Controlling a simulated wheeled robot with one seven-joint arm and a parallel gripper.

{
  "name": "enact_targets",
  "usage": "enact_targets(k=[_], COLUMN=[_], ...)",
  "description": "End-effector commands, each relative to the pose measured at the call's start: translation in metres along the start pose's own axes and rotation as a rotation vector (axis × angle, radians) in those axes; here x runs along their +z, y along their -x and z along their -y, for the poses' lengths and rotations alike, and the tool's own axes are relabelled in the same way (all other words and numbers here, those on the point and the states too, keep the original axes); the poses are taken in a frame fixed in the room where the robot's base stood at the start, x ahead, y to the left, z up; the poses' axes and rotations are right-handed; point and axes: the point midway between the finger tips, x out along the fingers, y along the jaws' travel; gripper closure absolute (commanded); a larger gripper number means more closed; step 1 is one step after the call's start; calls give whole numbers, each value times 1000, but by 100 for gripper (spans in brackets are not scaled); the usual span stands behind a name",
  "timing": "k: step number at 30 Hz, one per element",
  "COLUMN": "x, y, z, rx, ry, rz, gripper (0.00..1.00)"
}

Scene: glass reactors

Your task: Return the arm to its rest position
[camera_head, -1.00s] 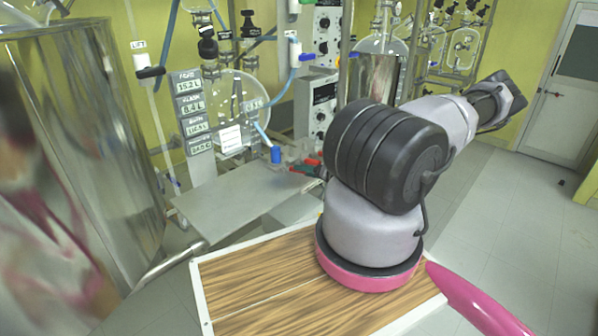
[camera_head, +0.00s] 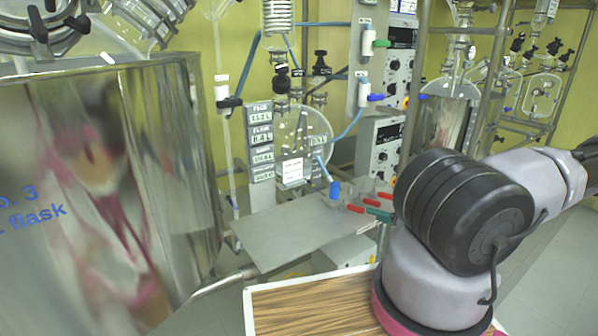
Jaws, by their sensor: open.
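My arm shows at the right, on its pink-ringed base above my wood-patterned top. Its grey shoulder carries a large black joint, and a grey link runs to the right edge of the picture. The far end of the arm is cut off there, so my gripper is out of view. I cannot tell what it is near or whether it holds anything.
A shiny metal vessel (camera_head: 150,190) with blue lettering fills the left. A grey shelf (camera_head: 315,232) lies beyond my top, with red-handled items (camera_head: 357,208) at its right end. A round glass flask (camera_head: 305,135) and control boxes (camera_head: 380,143) stand behind. Floor shows lower right.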

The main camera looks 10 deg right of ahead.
Motion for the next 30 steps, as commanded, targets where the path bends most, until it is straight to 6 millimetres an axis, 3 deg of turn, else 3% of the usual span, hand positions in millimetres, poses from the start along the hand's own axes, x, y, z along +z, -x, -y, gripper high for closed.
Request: enact_targets(k=[5,10,17,23,30], x=[5,6,-28,-80,-141], y=[2,13,37,55,74], z=[-5,-15,-14,17,93], rx=[40,160,378,569,750], ry=[35,121,244,329,383], rz=[102,332,574,672,664], gripper=[42,42,42,42,42])
